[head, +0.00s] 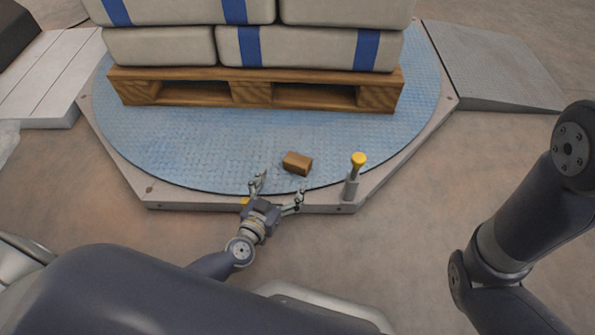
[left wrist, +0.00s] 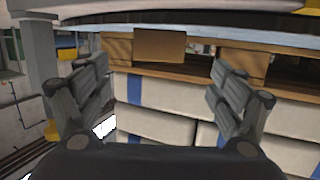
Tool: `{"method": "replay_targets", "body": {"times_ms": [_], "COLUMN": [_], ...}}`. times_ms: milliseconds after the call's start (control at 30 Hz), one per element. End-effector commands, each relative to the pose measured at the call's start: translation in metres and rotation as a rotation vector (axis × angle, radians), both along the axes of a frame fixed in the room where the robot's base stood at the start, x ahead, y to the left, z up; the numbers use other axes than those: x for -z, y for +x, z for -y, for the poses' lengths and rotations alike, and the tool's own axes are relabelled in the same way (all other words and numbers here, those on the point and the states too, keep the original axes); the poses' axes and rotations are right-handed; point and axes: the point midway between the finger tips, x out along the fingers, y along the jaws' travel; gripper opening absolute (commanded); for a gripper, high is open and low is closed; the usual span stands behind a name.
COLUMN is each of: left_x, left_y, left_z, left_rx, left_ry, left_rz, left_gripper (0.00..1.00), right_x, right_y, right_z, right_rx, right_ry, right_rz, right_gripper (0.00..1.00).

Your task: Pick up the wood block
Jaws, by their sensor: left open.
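The wood block (head: 297,163), a small brown block, lies on the blue round plate near its front edge. My left gripper (head: 279,187) is open and empty just in front of the block, its fingers pointing toward it. In the left wrist view, which looks upside down, the block (left wrist: 160,45) shows between and beyond the two spread fingers (left wrist: 158,85). The fingers look apart from it. My right arm shows at the right of the head view, but its gripper is out of view.
A wooden pallet (head: 250,74) with white, blue-striped sacks (head: 310,48) stands on the plate (head: 215,140) behind the block. A grey post with a yellow knob (head: 358,159) stands right of the block at the platform's edge. A grey ramp (head: 495,70) lies at the right.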

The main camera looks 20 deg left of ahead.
Motion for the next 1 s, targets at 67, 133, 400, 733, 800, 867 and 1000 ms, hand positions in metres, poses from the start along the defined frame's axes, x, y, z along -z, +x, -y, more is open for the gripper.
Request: {"method": "replay_targets", "body": {"times_ms": [67,133,400,733,800,867,1000], "left_x": [0.005,0.007,0.011,0.02,0.021,0.021,0.02], "left_y": [0.012,0.024,0.052,0.083,0.093,0.098,0.102], "left_z": [0.001,0.003,0.006,0.012,0.013,0.014,0.014], "left_rx": [-0.002,-0.002,0.0,0.0,0.0,0.0,0.0], "left_ry": [-0.002,-0.004,-0.001,-0.004,-0.002,-0.002,-0.002], "left_rz": [0.005,0.005,0.002,0.003,0.004,0.003,0.001], "left_gripper": [0.86,0.86,0.86,0.86,0.86,0.86,0.86], "right_x": [0.009,0.015,0.026,0.055,0.061,0.063,0.064], "right_y": [-0.003,-0.003,-0.002,-0.002,-0.002,-0.002,-0.002], "right_z": [0.0,0.001,0.0,0.0,0.0,0.0,0.0], "right_rx": [-0.001,-0.001,-0.001,-0.001,0.0,0.0,0.0], "right_ry": [0.002,0.001,0.001,0.001,0.0,0.0,0.0], "right_rz": [0.007,0.006,0.004,0.004,0.004,0.004,0.004], "right_gripper": [0.4,0.4,0.4,0.4,0.4,0.4,0.4]}}
